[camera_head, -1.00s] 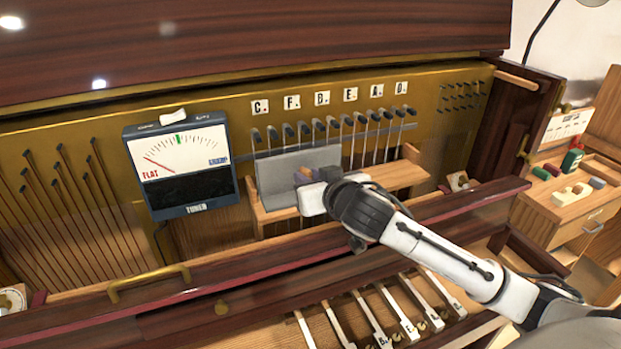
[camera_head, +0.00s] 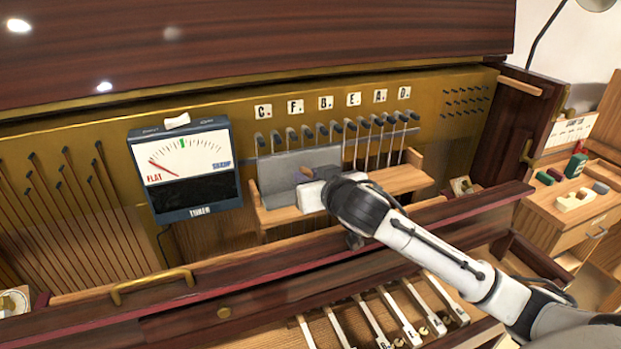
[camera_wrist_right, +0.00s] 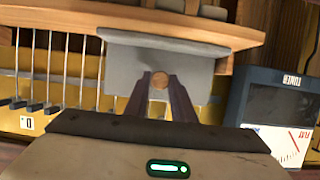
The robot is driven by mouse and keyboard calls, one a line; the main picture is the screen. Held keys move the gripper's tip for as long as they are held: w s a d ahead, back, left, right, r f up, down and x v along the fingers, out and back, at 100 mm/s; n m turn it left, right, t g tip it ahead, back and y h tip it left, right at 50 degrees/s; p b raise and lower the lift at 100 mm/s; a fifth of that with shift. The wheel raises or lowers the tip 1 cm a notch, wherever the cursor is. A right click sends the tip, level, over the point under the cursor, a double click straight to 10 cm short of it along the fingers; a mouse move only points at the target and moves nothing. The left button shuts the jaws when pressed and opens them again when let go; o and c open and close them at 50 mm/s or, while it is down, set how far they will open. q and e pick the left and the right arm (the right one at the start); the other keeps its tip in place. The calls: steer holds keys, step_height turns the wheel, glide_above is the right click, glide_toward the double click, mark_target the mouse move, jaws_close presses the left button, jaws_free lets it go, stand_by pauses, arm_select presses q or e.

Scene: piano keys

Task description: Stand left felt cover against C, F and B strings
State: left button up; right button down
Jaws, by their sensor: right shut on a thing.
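The grey felt cover (camera_head: 277,173) is upright in front of the strings below the C, F and B labels, with its lower edge at the wooden shelf (camera_head: 400,182). Whether it touches the strings cannot be told. My right gripper (camera_head: 308,176) reaches in from the right, shut on the small round wooden knob on the cover's front. The right wrist view, upside down, shows the fingers (camera_wrist_right: 160,88) around that knob and the cover (camera_wrist_right: 120,68) behind them. The strings under E, A and D (camera_head: 378,145) stay uncovered. My left gripper is not in view.
A tuner with a dial (camera_head: 187,170) hangs just left of the cover. A dark red wooden rail (camera_head: 440,222) runs in front, below my right forearm. Piano keys (camera_head: 392,312) lie below. A side cabinet (camera_head: 575,205) with small blocks stands at the right.

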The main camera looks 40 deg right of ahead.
steer(key=shift+w+d, duration=0.1)
steer(key=shift+w, duration=0.3)
steer(key=c, duration=1.4)
jaws_free()
steer(key=shift+c, duration=0.2)
steer(key=shift+s, duration=0.25)
steer(key=v, duration=0.8)
steer(key=shift+f, duration=0.3)
